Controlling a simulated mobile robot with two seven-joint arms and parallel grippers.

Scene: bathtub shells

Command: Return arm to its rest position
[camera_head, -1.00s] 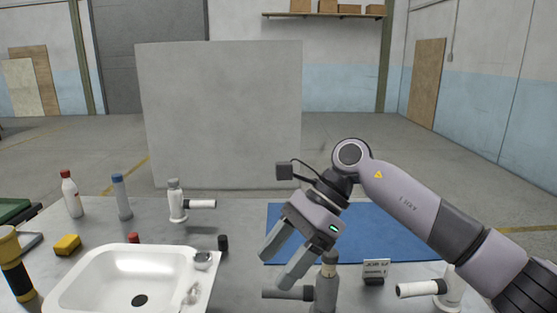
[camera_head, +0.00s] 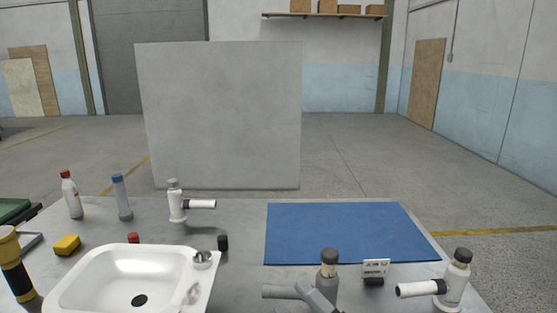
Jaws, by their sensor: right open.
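My right gripper (camera_head: 296,298) shows only as grey fingers at the bottom edge, right of centre. The fingers are apart, with nothing seen between them. They are in front of a grey bottle with a dark cap (camera_head: 328,270), which has a grey cylinder at its left side; whether they touch it I cannot tell. The rest of the right arm is out of the picture. My left arm and gripper are not in view.
A white basin shell (camera_head: 75,292) stands at the left front of the grey table. A blue mat (camera_head: 345,232) lies bare at the back right. A white bottle with a side cylinder (camera_head: 455,282) and a small sign (camera_head: 376,268) stand at the right front.

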